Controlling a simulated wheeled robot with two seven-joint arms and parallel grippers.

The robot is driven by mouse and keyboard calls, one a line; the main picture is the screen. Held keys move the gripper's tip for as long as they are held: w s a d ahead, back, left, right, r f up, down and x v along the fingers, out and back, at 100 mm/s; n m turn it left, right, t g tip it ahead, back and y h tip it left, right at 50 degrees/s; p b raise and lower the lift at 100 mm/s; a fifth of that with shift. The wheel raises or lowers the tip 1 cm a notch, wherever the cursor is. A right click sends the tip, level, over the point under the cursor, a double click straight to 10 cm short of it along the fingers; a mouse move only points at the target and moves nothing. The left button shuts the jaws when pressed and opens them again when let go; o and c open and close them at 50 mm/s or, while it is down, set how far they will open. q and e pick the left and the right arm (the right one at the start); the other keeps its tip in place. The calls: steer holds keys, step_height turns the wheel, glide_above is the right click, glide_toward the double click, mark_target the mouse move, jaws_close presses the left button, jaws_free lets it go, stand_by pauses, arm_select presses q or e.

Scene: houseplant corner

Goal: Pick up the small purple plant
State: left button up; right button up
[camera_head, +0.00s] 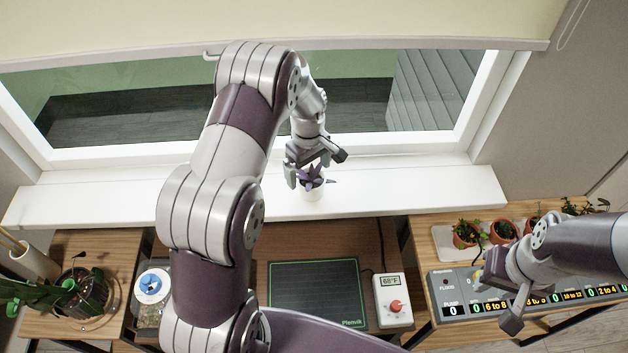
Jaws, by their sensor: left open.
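The small purple plant (312,178) has dark purple leaves and stands in a small white pot (313,193) on the white windowsill (400,190). My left gripper (317,170) is open right above the plant, pointing down, with its fingers about the leaves. Whether the fingers touch the leaves I cannot tell. The gripper hides part of the plant's top. My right gripper (497,300) is at the right, over the grey control panel and far from the plant. Its jaws are too unclear to read.
A dark mat (318,285) and a white thermostat box (393,300) lie on the middle table. Several terracotta pots (466,235) stand on a tray at the right. A larger potted plant (80,295) stands at the left. The sill right of the white pot is clear.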

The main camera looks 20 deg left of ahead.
mark_target(311, 182)
arm_select(q)
steer(key=shift+w+d+f+p, duration=0.1)
steer(key=shift+w+f+p, duration=0.15)
steer(key=shift+f, duration=0.35)
steer(key=shift+w+d+f+p, duration=0.15)
steer(key=shift+w+f, duration=0.2)
steer(key=shift+f, duration=0.25)
steer(key=f+p, duration=0.1)
steer(key=f, duration=0.1)
steer(key=f+p, duration=0.1)
steer(key=f, duration=0.1)
steer(key=shift+s+a, duration=0.1)
steer(key=shift+s, duration=0.1)
steer(key=shift+f, duration=0.4)
steer(key=shift+w, duration=0.15)
steer(key=c, duration=1.1)
arm_select(e)
steer(key=r, duration=0.1)
steer(key=w+r, duration=0.1)
steer(key=r, duration=0.1)
arm_select(q)
steer(key=shift+r, duration=0.15)
